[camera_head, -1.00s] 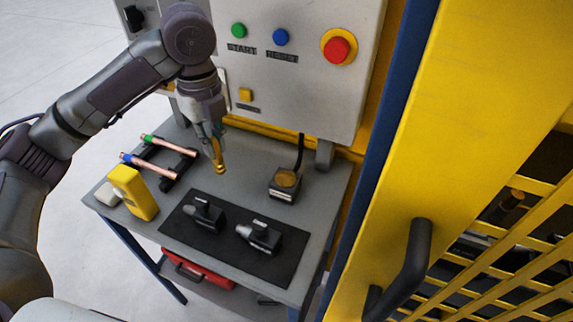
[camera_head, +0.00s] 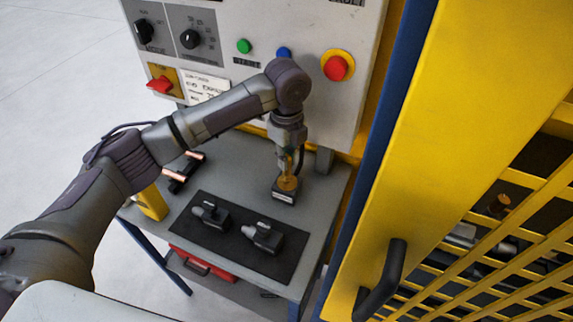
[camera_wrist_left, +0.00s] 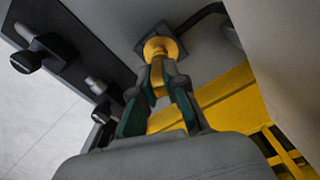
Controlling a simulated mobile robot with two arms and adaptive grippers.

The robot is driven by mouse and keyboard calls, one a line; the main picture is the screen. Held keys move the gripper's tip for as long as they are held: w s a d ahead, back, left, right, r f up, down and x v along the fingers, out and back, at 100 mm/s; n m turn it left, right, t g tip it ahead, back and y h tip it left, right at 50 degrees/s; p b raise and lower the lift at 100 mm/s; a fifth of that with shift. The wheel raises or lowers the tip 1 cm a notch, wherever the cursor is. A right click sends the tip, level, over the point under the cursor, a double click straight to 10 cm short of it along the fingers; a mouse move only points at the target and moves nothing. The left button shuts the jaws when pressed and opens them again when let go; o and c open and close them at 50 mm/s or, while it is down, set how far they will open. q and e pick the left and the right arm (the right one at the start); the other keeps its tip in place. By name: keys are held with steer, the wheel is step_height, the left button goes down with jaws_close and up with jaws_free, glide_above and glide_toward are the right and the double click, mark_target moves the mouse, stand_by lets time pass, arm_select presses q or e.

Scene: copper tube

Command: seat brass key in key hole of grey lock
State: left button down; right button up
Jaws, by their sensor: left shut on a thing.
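My left gripper (camera_head: 290,158) points down over the lock at the back right of the bench. It is shut on the brass key (camera_head: 290,169), which hangs below the fingers. The key also shows between the fingers in the left wrist view (camera_wrist_left: 157,75). The lock (camera_head: 284,196) is a small dark grey block with a round brass face (camera_wrist_left: 157,46). The key's lower end is at or just above this face. I cannot tell whether it is in the key hole, because the key and gripper cover it. My right gripper is not in view.
A black mat (camera_head: 245,236) with two dark connectors lies in front of the lock. Copper tubes on a black rack (camera_head: 184,173) and a yellow block (camera_head: 152,203) are at the left. The control panel (camera_head: 325,110) stands behind; a yellow cage door (camera_head: 420,140) is at the right.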

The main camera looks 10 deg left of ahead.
arm_select(q)
steer(key=shift+f, duration=0.55)
step_height(320, 180, down, 3)
steer(key=shift+d+p, duration=0.1)
steer(key=shift+p, duration=0.5)
steer(key=shift+f, duration=0.15)
steer(key=shift+f, duration=0.1)
steer(key=c, duration=1.2)
jaws_free()
step_height(320, 180, up, 11)
steer(key=b, duration=0.3)
steer(key=shift+b, duration=0.3)
steer(key=shift+r, duration=0.65)
